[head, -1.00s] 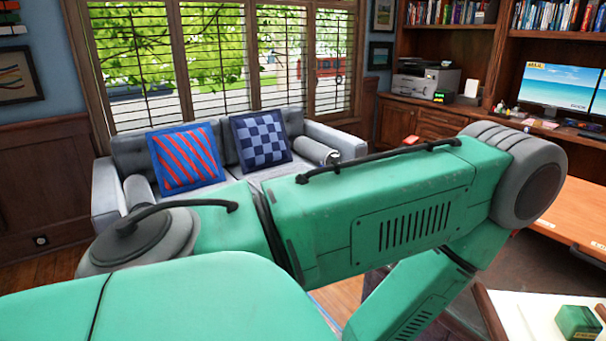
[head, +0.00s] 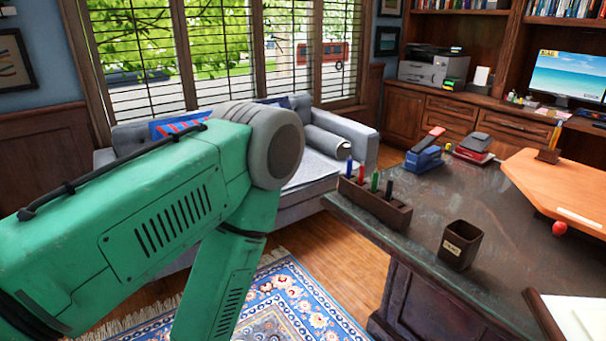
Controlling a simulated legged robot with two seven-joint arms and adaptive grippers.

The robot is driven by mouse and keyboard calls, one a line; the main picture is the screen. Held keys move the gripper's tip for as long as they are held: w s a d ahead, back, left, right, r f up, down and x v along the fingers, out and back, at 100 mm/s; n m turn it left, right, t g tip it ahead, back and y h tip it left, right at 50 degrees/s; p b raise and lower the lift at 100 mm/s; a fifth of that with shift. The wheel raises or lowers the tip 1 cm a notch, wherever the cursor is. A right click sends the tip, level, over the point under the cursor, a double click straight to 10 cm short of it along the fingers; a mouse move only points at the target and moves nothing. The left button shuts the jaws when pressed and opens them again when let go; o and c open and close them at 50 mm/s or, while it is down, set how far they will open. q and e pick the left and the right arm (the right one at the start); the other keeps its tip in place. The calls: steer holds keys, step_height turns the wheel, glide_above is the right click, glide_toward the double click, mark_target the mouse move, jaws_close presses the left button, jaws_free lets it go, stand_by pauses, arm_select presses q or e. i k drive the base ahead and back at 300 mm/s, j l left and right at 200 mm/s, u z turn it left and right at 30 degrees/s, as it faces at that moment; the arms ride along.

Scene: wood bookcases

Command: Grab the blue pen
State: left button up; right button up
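The blue pen (head: 349,167) stands upright at the left end of a dark brown pen holder (head: 385,211) on the desk's far left corner. A red pen (head: 361,171), a green pen (head: 375,181) and a black pen (head: 389,186) stand in the same holder to its right. My green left arm reaches in from the left, with its grey joint to the left of the holder. Its lower link runs down out of the picture, so my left gripper is not seen. My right gripper is not seen either.
A patterned rug (head: 290,300) and sofa (head: 335,165) lie to the left.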

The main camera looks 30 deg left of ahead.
mark_target(350, 161)
steer(key=u, duration=0.7)
steer(key=i+j+z, duration=0.45)
steer(key=i+j, duration=0.7)
